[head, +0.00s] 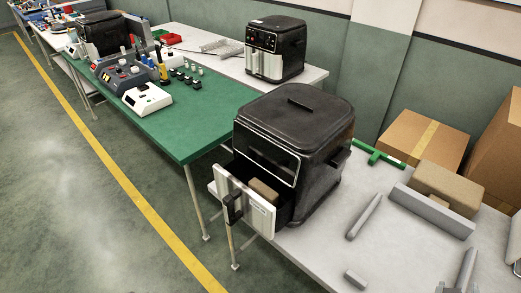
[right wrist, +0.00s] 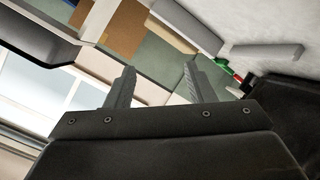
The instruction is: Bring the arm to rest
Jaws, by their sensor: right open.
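My right gripper (head: 491,268) is at the bottom right corner of the head view, over the near table. In the right wrist view (right wrist: 158,84) its two grey fingers stand wide apart with nothing between them. My left gripper is not in view. The black fryer (head: 300,125) stands on the near table, to the left of my right gripper and apart from it. Its drawer (head: 247,204) is pulled out toward the left, with a brown block (head: 263,189) inside.
Grey bars (head: 364,216) and a tan block (head: 446,187) lie on the near table (head: 310,245). Cardboard boxes (head: 422,140) stand behind it. A second fryer (head: 275,48) and a green-topped table (head: 205,115) with devices are farther back. The floor at left is clear.

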